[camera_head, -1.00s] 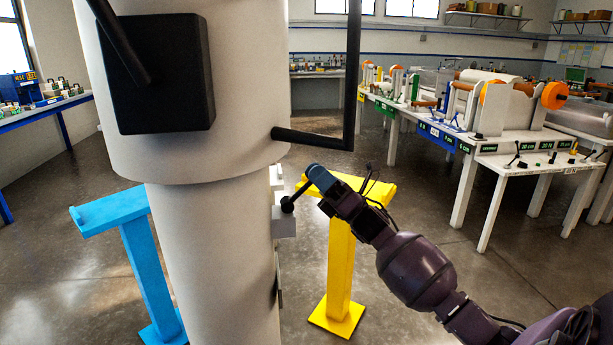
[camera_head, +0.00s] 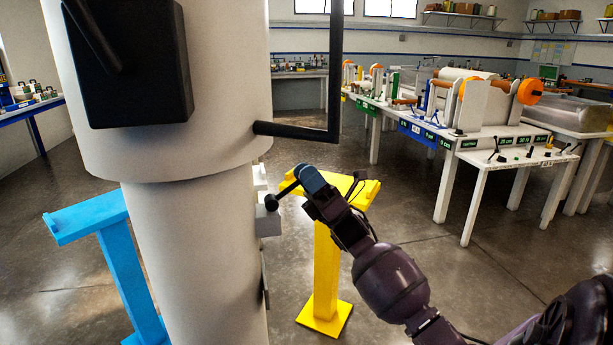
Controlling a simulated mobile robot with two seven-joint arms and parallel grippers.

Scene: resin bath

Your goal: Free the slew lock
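A thick pale grey column (camera_head: 205,255) stands at the left, with a wider upper drum (camera_head: 225,105). A small grey block (camera_head: 267,223) sticks out of the column's right side. A short black lever with a round knob (camera_head: 271,203) sits at this block, its rod slanting up to the right. It may be the slew lock; no label shows. My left gripper is out of view.
A black box (camera_head: 150,65) and a black bent bar (camera_head: 295,133) project from the drum. A blue stand (camera_head: 88,217) is left of the column, a yellow stand (camera_head: 325,265) behind my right gripper. Benches (camera_head: 505,150) stand at the right. Open floor lies between.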

